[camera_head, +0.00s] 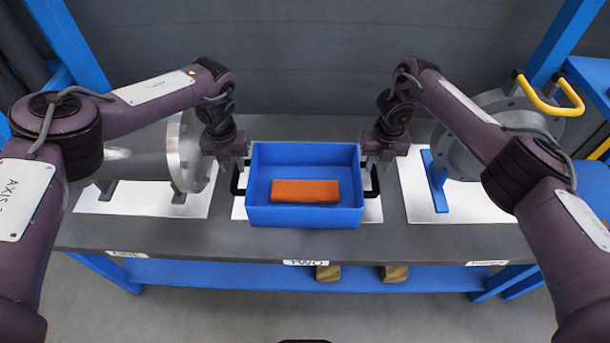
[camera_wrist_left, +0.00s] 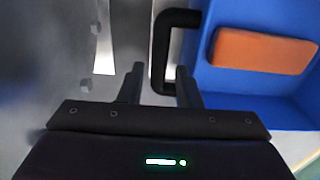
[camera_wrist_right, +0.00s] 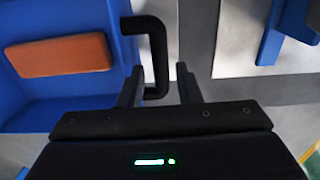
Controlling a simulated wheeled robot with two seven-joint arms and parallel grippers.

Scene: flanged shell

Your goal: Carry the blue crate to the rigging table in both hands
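The blue crate (camera_head: 305,217) sits on the grey table in the middle of the head view, with an orange block (camera_head: 305,191) lying inside. It has a black handle on each side. In the left wrist view the left handle (camera_wrist_left: 158,50) lies between the fingers of my left gripper (camera_wrist_left: 160,78), which are apart with gaps beside the bar. In the right wrist view the right handle (camera_wrist_right: 158,50) lies between the fingers of my right gripper (camera_wrist_right: 159,78), also apart. In the head view the gripper tips are partly hidden by the wrists.
The crate is over a white mat (camera_head: 372,212) on the table (camera_head: 230,236). A grey flanged cylinder (camera_head: 185,150) stands to the left. Another flanged part (camera_head: 470,150) with a blue bracket (camera_head: 434,182) is to the right. A yellow-handled object (camera_head: 550,95) is at far right.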

